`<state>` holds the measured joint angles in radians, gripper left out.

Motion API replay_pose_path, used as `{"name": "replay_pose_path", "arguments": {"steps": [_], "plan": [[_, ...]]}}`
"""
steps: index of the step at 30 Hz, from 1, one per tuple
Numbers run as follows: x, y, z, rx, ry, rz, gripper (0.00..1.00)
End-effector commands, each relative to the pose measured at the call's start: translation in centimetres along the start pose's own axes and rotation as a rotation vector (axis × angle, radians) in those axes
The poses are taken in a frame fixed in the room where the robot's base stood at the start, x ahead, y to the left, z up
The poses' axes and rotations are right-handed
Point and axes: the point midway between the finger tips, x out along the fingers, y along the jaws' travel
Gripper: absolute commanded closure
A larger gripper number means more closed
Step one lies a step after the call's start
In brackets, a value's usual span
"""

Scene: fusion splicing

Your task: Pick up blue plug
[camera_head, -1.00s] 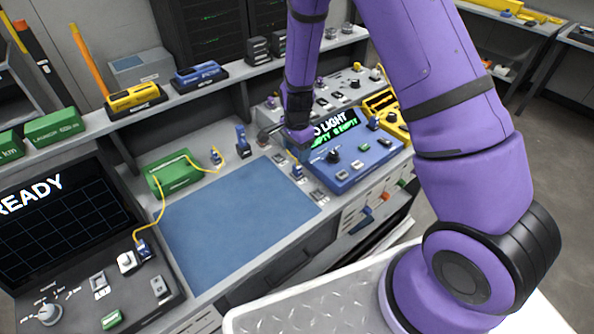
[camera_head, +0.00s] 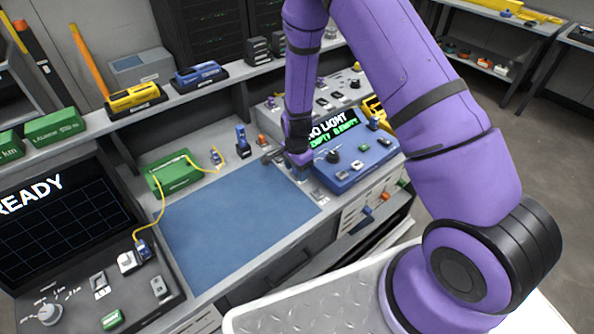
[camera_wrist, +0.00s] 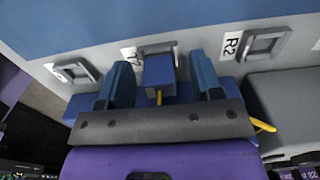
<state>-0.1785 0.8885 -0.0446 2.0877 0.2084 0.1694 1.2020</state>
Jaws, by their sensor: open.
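In the wrist view, a blue plug (camera_wrist: 158,70) with a short yellow piece below it sits at a grey frame in the middle of a labelled row. My gripper (camera_wrist: 160,78) is open, with one finger on each side of the plug. A gap shows between the plug and each finger. In the head view, my gripper (camera_head: 298,158) is low at the right edge of the blue mat, beside the blue instrument, and largely hides the plug there. Other blue plugs are on the yellow cable (camera_head: 216,156) and at the left console (camera_head: 143,248).
The blue mat (camera_head: 230,220) is bare. Grey frames (camera_wrist: 265,43) flank the plug. The blue instrument (camera_head: 352,170) with a "NO LIGHT" screen stands close to the right of my gripper. A green box (camera_head: 174,174) and a black-based blue tool (camera_head: 242,142) are behind the mat.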

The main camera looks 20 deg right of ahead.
Motion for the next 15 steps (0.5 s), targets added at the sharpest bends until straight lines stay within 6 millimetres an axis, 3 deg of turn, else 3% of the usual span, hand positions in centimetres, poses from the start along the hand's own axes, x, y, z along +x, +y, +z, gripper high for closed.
{"name": "replay_pose_path", "arguments": {"steps": [2,9,15], "plan": [[-0.02,0.00,0.00,0.000,0.000,0.000,0.40],[-0.03,0.01,-0.01,0.000,0.000,0.000,0.94],[-0.03,0.00,-0.01,0.000,0.000,0.000,0.94]]}}
